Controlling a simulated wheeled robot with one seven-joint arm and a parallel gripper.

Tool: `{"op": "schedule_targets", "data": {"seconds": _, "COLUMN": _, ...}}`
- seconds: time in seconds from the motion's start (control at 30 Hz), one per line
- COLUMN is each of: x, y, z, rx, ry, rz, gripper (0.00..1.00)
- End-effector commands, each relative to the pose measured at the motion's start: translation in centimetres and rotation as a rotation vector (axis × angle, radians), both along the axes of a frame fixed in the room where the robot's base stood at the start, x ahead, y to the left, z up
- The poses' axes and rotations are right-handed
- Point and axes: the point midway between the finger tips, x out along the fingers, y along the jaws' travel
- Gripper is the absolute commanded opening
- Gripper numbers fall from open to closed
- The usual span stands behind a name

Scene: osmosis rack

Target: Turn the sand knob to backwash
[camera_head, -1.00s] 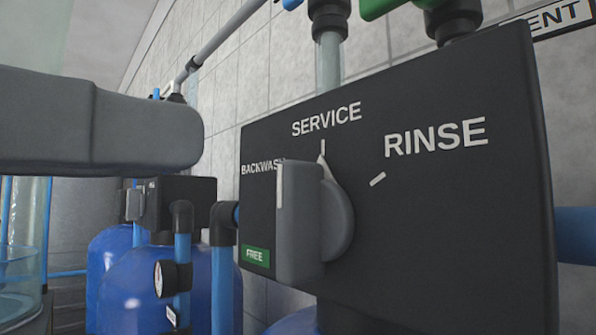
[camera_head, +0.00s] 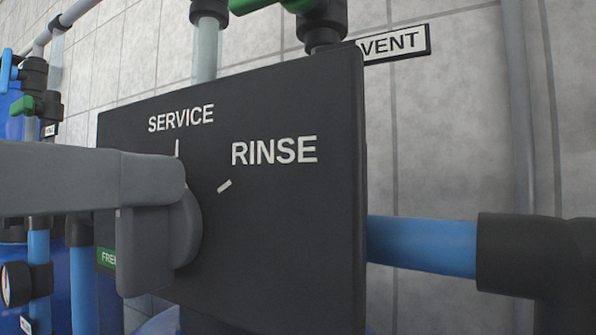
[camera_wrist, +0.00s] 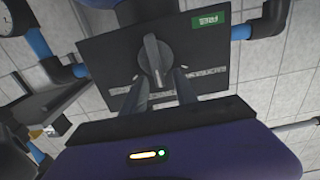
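The sand knob is a grey disc with a thick raised bar on a dark panel (camera_head: 290,215). In the head view the knob (camera_head: 150,255) shows below my arm, its bar roughly upright, and its top is hidden. SERVICE and RINSE are readable; the BACKWASH label is covered. In the wrist view, which is upside down, the knob (camera_wrist: 153,58) has its bar nearly upright, with the lower end towards my gripper (camera_wrist: 162,76). The two fingers are apart, one on each side of that end. I cannot tell whether they touch it.
A blue pipe with a black elbow (camera_head: 530,255) leaves the panel's right side. Clear and green-valved pipes (camera_head: 318,20) rise above the panel. A gauge (camera_head: 17,284) and blue pipes stand at lower left. The tiled wall is behind.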

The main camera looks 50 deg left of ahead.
Motion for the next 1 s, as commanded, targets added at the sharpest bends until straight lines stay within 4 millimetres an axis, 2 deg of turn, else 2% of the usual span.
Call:
{"op": "schedule_targets", "data": {"seconds": 0.03, "x": -0.01, "y": 0.00, "z": 0.00, "rx": 0.000, "ry": 0.000, "rz": 0.000, "gripper": 0.33}}
{"op": "schedule_targets", "data": {"seconds": 0.2, "x": -0.03, "y": -0.01, "z": 0.01, "rx": 0.000, "ry": 0.000, "rz": 0.000, "gripper": 0.00}}
{"op": "schedule_targets", "data": {"seconds": 0.67, "x": -0.03, "y": 0.09, "z": 0.09, "rx": -0.044, "ry": -0.015, "rz": -0.002, "gripper": 0.00}}
{"op": "schedule_targets", "data": {"seconds": 1.0, "x": -0.19, "y": 0.70, "z": 0.11, "rx": -0.269, "ry": -0.087, "rz": -0.004, "gripper": 0.00}}
